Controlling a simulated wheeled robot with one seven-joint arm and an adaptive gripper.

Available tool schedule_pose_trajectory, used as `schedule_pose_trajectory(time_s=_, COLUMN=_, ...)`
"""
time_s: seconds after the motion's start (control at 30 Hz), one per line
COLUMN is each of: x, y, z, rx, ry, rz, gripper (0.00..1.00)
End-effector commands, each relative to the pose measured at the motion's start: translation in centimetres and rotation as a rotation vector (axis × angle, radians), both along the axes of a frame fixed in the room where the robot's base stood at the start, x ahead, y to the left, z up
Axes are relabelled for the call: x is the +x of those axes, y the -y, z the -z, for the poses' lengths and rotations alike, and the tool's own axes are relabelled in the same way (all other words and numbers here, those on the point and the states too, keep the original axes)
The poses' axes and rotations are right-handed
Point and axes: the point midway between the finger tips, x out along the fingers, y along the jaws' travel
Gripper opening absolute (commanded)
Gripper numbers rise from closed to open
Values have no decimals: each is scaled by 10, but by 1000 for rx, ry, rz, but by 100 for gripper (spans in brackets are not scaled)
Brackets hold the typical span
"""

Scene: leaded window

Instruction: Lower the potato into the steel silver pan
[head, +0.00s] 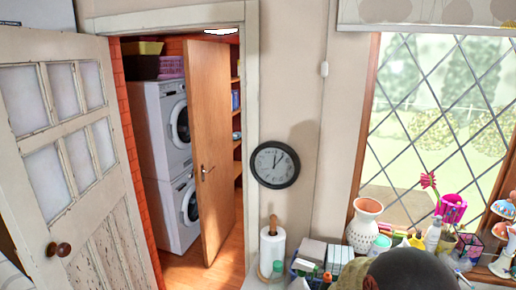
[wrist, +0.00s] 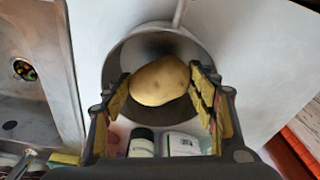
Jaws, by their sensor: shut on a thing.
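In the wrist view the potato (wrist: 160,82) is yellow-tan and oval. My gripper (wrist: 161,85) is shut on it, with one padded finger on each side. The round steel pan (wrist: 122,60) lies behind the potato in this view, its handle (wrist: 178,14) pointing to the top. The potato overlaps the pan's opening and hides part of its inside. I cannot tell whether it touches the pan's bottom. The head view shows neither the potato nor the pan.
In the wrist view a steel sink (wrist: 45,70) is at the left and bottles (wrist: 141,142) stand below the pan. A pale surface surrounds the pan. In the head view a paper towel roll (head: 271,248), a white vase (head: 365,226) and crowded small items line the window side.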

Motion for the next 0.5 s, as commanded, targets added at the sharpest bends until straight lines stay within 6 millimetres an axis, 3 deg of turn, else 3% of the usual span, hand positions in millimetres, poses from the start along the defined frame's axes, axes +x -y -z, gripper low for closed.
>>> schedule_pose_trajectory(time_s=0.5, x=0, y=0, z=7, rx=0, ry=0, rz=0, gripper=30)
